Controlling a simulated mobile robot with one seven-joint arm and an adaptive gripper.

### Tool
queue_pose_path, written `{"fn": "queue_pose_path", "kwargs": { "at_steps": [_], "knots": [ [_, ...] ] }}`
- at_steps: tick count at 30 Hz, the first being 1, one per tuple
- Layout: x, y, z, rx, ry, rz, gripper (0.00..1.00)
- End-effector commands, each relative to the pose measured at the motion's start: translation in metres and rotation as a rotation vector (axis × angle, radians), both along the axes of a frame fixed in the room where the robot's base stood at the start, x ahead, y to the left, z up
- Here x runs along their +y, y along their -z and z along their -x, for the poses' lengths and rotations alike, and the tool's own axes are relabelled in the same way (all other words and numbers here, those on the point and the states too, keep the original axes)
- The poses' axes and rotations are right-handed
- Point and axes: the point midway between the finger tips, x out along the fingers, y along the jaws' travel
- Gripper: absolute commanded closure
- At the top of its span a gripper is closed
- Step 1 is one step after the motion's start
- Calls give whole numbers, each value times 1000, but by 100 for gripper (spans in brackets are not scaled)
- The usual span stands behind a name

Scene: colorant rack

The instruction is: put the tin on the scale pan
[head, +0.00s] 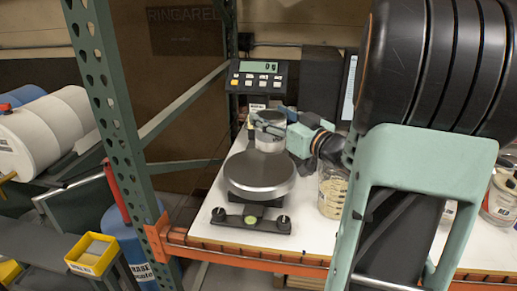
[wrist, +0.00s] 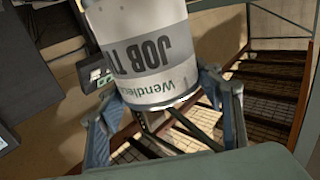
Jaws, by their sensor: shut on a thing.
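The tin (head: 270,143) is a pale, roughly upright can just behind the round dark scale pan (head: 258,172) in the head view. My gripper (head: 268,124) reaches in from the right and is shut on the tin's upper part. In the wrist view the tin (wrist: 145,45), with its "JOB T" lettering, sits between the two fingers of the gripper (wrist: 160,98). The tin's base overlaps the pan's far edge in the picture; I cannot tell whether it touches anything. The pan is empty in the visible part.
The scale display (head: 257,77) stands on a post behind the pan. A clear container with pale contents (head: 332,194) stands right of the pan, near my arm. A green rack upright (head: 115,120) rises at the left. The white shelf (head: 215,210) is bare around the scale's front.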

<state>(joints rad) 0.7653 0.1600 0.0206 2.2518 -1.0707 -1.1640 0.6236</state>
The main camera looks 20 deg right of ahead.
Motion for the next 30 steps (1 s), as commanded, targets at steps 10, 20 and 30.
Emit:
{"fn": "queue_pose_path", "kwargs": {
  "at_steps": [10, 20, 30],
  "knots": [
    [9, 47, -33, 0, 0, 1, 68],
    [12, 66, -45, 1, 1, 0, 68],
    [11, 88, -44, 0, 1, 1, 68]
  ]
}}
